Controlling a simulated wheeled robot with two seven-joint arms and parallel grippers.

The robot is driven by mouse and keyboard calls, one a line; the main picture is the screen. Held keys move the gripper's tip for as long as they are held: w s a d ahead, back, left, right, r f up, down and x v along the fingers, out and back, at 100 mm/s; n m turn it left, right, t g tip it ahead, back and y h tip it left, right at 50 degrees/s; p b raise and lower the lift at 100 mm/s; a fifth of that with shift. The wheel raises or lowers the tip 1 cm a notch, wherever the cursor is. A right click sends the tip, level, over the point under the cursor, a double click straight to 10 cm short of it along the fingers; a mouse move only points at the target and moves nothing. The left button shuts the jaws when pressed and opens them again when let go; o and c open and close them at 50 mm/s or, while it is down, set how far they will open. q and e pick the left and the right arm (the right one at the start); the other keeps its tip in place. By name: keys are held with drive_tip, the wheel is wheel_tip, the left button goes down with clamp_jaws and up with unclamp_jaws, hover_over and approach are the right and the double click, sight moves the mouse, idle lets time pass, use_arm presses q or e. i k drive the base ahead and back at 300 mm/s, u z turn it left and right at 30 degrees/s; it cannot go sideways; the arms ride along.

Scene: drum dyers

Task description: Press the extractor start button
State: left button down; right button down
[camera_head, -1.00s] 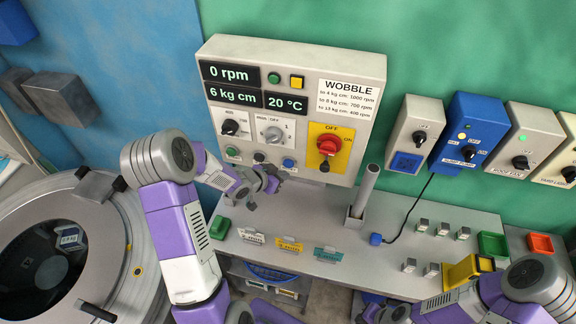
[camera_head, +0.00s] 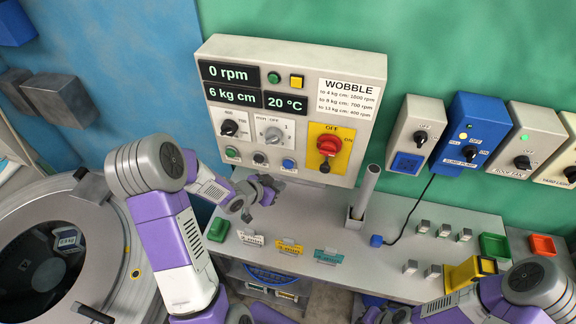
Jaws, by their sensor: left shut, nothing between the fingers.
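The pale control panel (camera_head: 213,125) stands at the back of the bench. Its lower row has a green button (camera_head: 232,152), a black button (camera_head: 260,158) and a blue button (camera_head: 289,164). Another green button (camera_head: 274,78) and a yellow square button (camera_head: 296,82) sit at the top. The button labels are too small to read. My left gripper (camera_head: 267,188) is shut and empty, just below and in front of the lower row, apart from the buttons as far as I can tell. My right gripper (camera_head: 378,314) is low at the bottom edge, partly cut off; its jaws are unclear.
A red rotary switch (camera_head: 329,146) on a yellow plate is right of the buttons. A grey post (camera_head: 367,190) rises from the bench. Tags (camera_head: 289,246) and small trays (camera_head: 494,246) lie on the bench (camera_head: 330,215). The round drum machine (camera_head: 100,225) is at left.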

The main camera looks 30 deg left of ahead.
sight(230, 153)
drive_tip(key=k, duration=1)
